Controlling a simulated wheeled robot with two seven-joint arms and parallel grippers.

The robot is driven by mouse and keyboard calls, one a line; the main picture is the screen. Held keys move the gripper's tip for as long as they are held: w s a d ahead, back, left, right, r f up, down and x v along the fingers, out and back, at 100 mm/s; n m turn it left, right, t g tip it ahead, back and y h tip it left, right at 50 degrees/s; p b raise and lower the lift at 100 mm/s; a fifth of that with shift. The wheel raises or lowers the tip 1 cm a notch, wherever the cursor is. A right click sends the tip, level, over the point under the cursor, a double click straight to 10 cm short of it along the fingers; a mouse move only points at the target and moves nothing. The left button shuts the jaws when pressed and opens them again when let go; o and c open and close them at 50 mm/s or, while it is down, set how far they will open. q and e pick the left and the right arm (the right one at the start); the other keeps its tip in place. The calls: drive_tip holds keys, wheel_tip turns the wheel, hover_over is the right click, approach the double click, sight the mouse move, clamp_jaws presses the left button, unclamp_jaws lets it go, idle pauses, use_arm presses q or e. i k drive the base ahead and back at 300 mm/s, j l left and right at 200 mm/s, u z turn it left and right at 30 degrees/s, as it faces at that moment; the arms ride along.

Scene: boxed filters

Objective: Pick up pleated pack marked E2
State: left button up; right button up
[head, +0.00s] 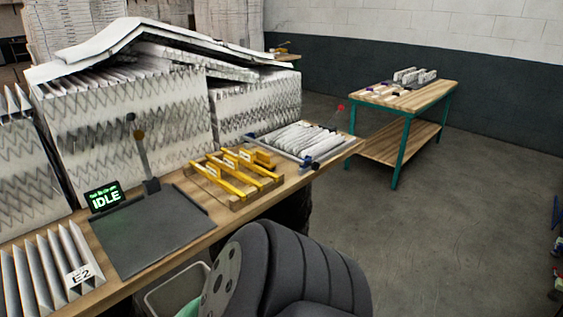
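The pleated pack marked E2 (45,262) lies at the lower left of the head view, on the near end of the wooden bench (110,292). It is pale grey with upright folds, and its white E2 label (80,275) faces me at its right end. The left and bottom parts of the pack run out of the frame. Nothing is seen touching it from above. Neither of my grippers is in view.
A dark flat plate (150,235) with an IDLE display (104,198) sits right of the pack. Beyond are yellow-barred frames (237,178), a tray of pleated pieces (318,162) and tall pleated stacks (125,125). A green-legged table (405,100) stands across open floor.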

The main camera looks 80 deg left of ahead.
sight(80, 276)
drive_tip(key=u, duration=4.2)
drive_tip(key=j+z, duration=0.15)
drive_tip(key=k+l, duration=0.05)
